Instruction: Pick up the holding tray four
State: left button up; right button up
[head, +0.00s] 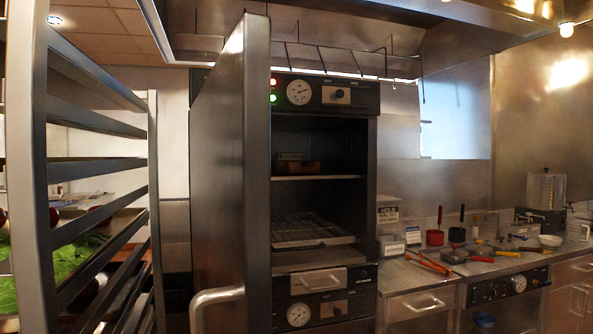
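A tall dark holding cabinet (322,104) stands in the middle of the head view with its upper door (230,180) swung open toward me. Inside, a wire-topped tray or rack (305,231) lies on the lower level. A small brown item (298,166) sits on the shelf above it. No number is readable on either, so I cannot tell which is holding tray four. The open door hides the cabinet's left side. Neither of my grippers is in view.
A metal rack (36,170) stands close at the left, with green leaves (60,260) on a tray. The door's handle (215,295) juts out low.

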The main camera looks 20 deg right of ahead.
aim_at(300, 163)
jog(key=i+l, duration=0.15)
jog(key=l, duration=0.15)
jog(key=i+l+u, duration=0.1)
jog(key=l, duration=0.25)
jog(key=i+l, duration=0.2)
jog(key=l, duration=0.15)
jog(key=i+l+u, duration=0.1)
jog(key=l, duration=0.2)
jog(key=i+l, duration=0.2)
jog(key=l, duration=0.15)
